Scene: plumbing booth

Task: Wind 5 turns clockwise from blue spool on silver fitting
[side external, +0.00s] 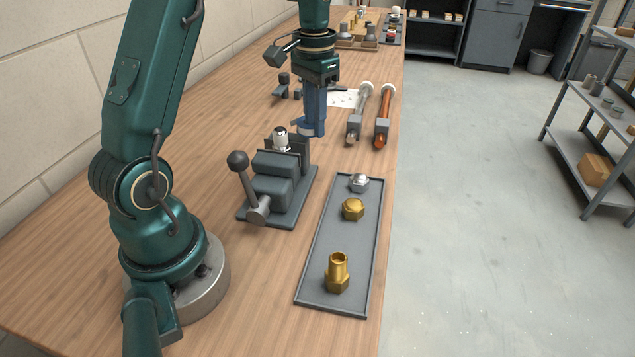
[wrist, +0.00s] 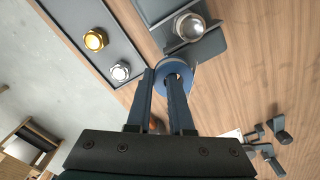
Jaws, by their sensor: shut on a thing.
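The blue spool (wrist: 161,84) is held between the two fingers of my gripper (wrist: 173,82) in the wrist view. In the side view, the spool (side external: 307,130) is partly hidden at the tips of my gripper (side external: 314,131). A silver fitting (side external: 281,140) stands upright in the grey vise (side external: 275,178), just left of the spool. In the wrist view, this fitting (wrist: 188,27) is seen from above with a round open mouth, close beyond the spool. I cannot tell whether any tape runs between spool and fitting.
A grey tray (side external: 313,270) right of the vise holds a silver nut-like piece (side external: 359,182), a brass cap (side external: 353,209) and a brass fitting (side external: 337,275). The vise lever (side external: 245,180) sticks up at its front left. A silver pipe (side external: 358,112) and a copper pipe (side external: 384,112) lie behind.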

